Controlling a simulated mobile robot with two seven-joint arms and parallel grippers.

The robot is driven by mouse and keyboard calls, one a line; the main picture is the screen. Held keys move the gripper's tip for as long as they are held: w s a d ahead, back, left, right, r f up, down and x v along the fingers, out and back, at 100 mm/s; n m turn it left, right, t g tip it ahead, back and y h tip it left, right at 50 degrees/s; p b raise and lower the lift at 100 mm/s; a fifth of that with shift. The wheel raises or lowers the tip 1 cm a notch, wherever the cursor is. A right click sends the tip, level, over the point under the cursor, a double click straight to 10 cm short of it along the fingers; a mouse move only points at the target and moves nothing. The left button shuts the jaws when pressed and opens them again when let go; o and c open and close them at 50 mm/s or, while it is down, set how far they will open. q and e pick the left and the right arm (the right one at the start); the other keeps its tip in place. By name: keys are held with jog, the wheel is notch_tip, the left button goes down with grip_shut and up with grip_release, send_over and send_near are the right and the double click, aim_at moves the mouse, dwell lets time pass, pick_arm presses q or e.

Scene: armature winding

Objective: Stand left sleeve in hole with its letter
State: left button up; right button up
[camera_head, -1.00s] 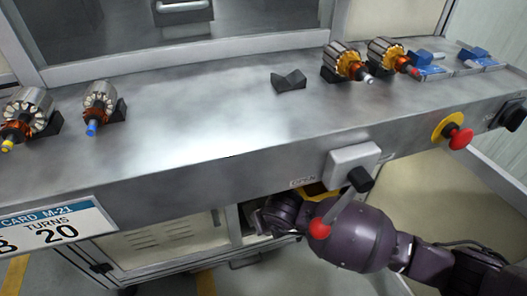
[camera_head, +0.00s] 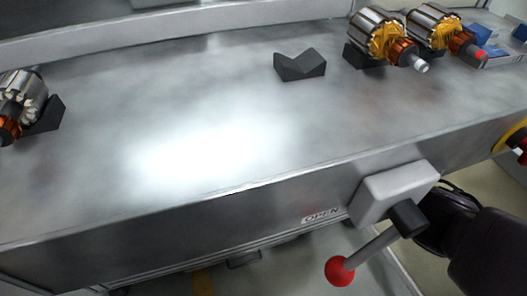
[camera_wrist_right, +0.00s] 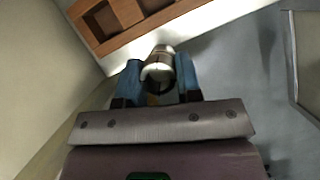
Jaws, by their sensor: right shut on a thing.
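In the right wrist view my right gripper (camera_wrist_right: 158,88) has two blue fingers shut on a shiny metal sleeve (camera_wrist_right: 158,62). The sleeve sticks out beyond the fingertips. No letter can be read on it. A brown wooden holder (camera_wrist_right: 121,40) with square recesses lies beyond the gripper at the upper left, apart from the sleeve. No lettered hole can be made out. In the head view only part of my right arm shows, below the bench edge at the right. My left gripper is in neither view.
The metal bench (camera_head: 180,90) has a clear middle. An empty black V-block (camera_head: 300,66) stands at the back. Armatures rest on blocks at the left (camera_head: 22,98) and back right (camera_head: 380,35). A lever with a red knob (camera_head: 339,271) juts from the bench front.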

jog(key=w, duration=0.1)
jog(key=w+b, duration=0.1)
jog(key=w, duration=0.2)
jog(key=shift+w+a+f+b, duration=0.1)
jog(key=shift+w+f+b, duration=0.2)
jog(key=shift+w+f, duration=0.1)
jog(key=shift+w+r, duration=0.3)
jog(key=shift+w, duration=0.3)
jog(key=shift+w+b, duration=0.3)
jog(key=shift+w, duration=0.05)
notch_tip(320, 180, down, 4)
jog(key=shift+r+b, duration=0.2)
jog(key=shift+b, duration=0.7)
jog(key=shift+w, duration=0.1)
jog(key=shift+r, duration=0.2)
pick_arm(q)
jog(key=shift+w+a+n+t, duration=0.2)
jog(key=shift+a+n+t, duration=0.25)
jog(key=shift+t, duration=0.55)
pick_arm(e)
jog(key=shift+f, duration=0.15)
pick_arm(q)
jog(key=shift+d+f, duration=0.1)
pick_arm(e)
jog(key=o, duration=0.9)
